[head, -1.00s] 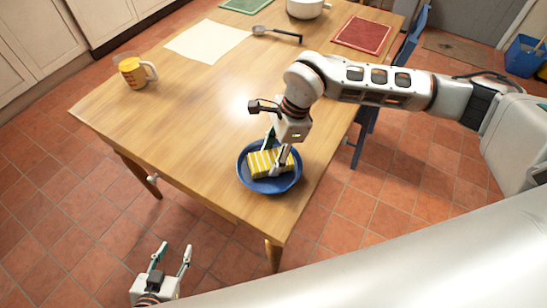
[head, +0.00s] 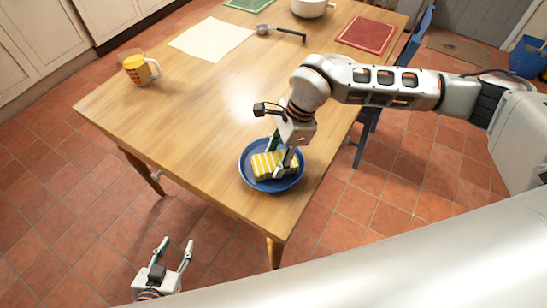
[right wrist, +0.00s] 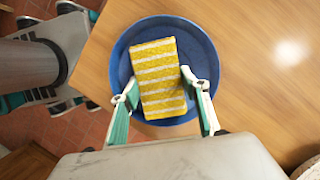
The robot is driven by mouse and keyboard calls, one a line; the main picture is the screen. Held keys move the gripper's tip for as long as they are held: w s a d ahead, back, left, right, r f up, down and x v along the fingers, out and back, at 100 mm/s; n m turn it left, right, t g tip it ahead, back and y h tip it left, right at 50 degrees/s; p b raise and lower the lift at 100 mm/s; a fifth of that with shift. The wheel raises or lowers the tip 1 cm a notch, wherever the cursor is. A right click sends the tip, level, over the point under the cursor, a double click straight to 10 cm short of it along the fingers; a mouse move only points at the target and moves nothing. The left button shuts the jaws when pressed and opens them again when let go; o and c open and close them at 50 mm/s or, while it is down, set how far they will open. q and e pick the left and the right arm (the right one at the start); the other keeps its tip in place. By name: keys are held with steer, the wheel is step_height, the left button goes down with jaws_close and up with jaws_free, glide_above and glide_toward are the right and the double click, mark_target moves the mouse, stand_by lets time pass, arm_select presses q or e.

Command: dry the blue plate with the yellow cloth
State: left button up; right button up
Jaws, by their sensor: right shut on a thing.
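The blue plate (head: 270,187) lies on the wooden table near its close corner. The yellow cloth (head: 264,166), striped with white, is a folded block resting in the plate, and it also shows in the right wrist view (right wrist: 158,75) over the plate's middle (right wrist: 203,55). My right gripper (head: 278,160) comes down from above and is shut on the cloth, with one finger at each side (right wrist: 159,84). Part of the plate's floor is hidden under the cloth. My left gripper (head: 175,252) is open and empty, low over the floor, away from the table.
A measuring cup with orange contents (head: 138,70) stands at the table's left. A white sheet (head: 212,38), a ladle (head: 283,33), a white pot (head: 308,8), a red mat (head: 366,34) and a green mat (head: 248,4) lie further back. The table's middle is clear.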

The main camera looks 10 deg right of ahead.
steer(key=shift+w+d, duration=0.2)
steer(key=shift+w, duration=0.2)
steer(key=shift+w+a, duration=0.25)
steer(key=shift+s+a, duration=0.1)
steer(key=shift+a, duration=0.45)
steer(key=shift+s, duration=0.4)
steer(key=shift+s+d, duration=0.15)
steer(key=shift+s, duration=0.1)
steer(key=shift+d, duration=0.15)
steer(key=shift+w+d, duration=0.1)
steer(key=shift+d, duration=0.3)
steer(key=shift+w+a+f, duration=0.1)
steer(key=shift+w, duration=0.45)
steer(key=shift+w+a, duration=0.1)
steer(key=shift+a, duration=0.5)
